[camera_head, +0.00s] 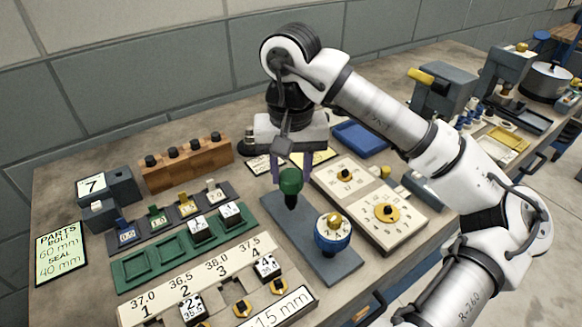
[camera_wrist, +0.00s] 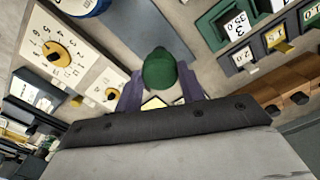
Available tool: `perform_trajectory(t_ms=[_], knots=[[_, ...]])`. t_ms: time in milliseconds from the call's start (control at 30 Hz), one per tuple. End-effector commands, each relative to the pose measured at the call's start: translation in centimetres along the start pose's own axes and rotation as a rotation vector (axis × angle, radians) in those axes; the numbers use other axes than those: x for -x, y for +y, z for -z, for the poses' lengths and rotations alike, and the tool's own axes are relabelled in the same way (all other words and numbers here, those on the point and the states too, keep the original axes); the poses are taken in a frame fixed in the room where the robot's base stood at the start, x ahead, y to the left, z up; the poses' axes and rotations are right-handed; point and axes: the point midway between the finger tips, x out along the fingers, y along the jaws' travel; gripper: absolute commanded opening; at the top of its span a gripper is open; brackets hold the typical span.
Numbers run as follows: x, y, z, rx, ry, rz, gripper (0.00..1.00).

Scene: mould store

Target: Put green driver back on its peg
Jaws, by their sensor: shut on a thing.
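The green driver (camera_head: 290,181) has a rounded green handle and a short dark lower part. In the head view it is upright over the far end of a grey plate (camera_head: 310,243). My gripper (camera_head: 291,172) is above it, with its purple fingers shut on the handle. In the wrist view the green handle (camera_wrist: 160,70) shows between the fingertips of my gripper (camera_wrist: 160,88). Whether the driver's lower end touches the plate is not clear. I cannot tell which thing is its peg.
Dial panels (camera_head: 404,222) lie to the right. A wooden block with several black knobs (camera_head: 187,166), a tagged rack (camera_head: 158,232) and a green tray (camera_head: 166,246) are to the left.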

Motion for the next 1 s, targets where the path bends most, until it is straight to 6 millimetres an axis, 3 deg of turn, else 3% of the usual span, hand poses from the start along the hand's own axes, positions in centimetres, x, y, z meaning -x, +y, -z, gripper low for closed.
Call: perform_trajectory(t_ms=[1000], knots=[[-1.8, 0.0, 0.0, 0.000, 0.000, 0.000, 0.10]])
